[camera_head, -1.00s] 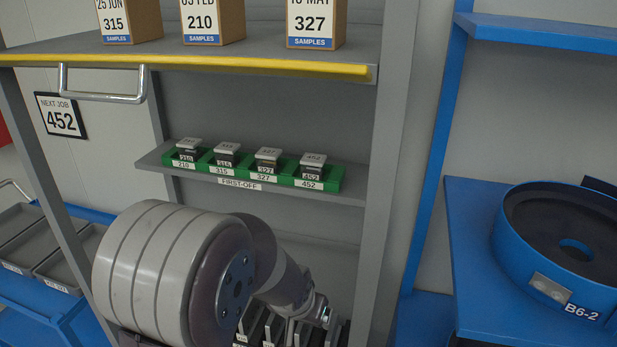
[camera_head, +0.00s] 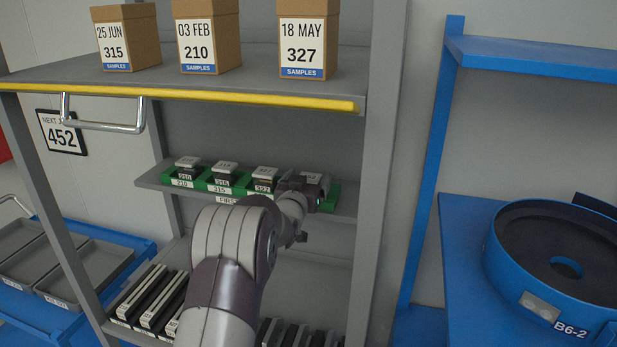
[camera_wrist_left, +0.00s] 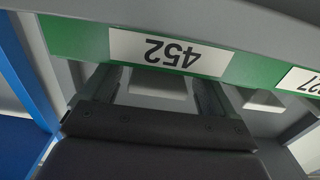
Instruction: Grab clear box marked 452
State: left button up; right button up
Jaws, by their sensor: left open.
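The box marked 452 stands at the right end of the green rack (camera_head: 333,198) on the middle shelf. In the head view only part of its pale lid (camera_head: 313,177) shows past my left gripper (camera_head: 308,190), which covers the rest. In the left wrist view the picture is upside down, with the rack's 452 label (camera_wrist_left: 170,53) across the top. There my left gripper (camera_wrist_left: 153,80) is open, its fingers to either side of a pale lid (camera_wrist_left: 158,84) behind that label. I cannot tell if the fingers touch the box. My right gripper is not in view.
Boxes marked 210 (camera_head: 187,163), 315 (camera_head: 225,168) and 327 (camera_head: 264,174) stand left of it in the rack. The upper shelf's yellow edge (camera_head: 200,94) and handle (camera_head: 102,126) overhang in front. A blue bowl (camera_head: 510,265) is at the right.

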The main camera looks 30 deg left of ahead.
pick_arm(q)
jog(key=shift+w+f, duration=0.15)
jog(key=shift+w, duration=0.4)
jog(key=shift+s, duration=0.1)
jog(key=c, duration=1.1)
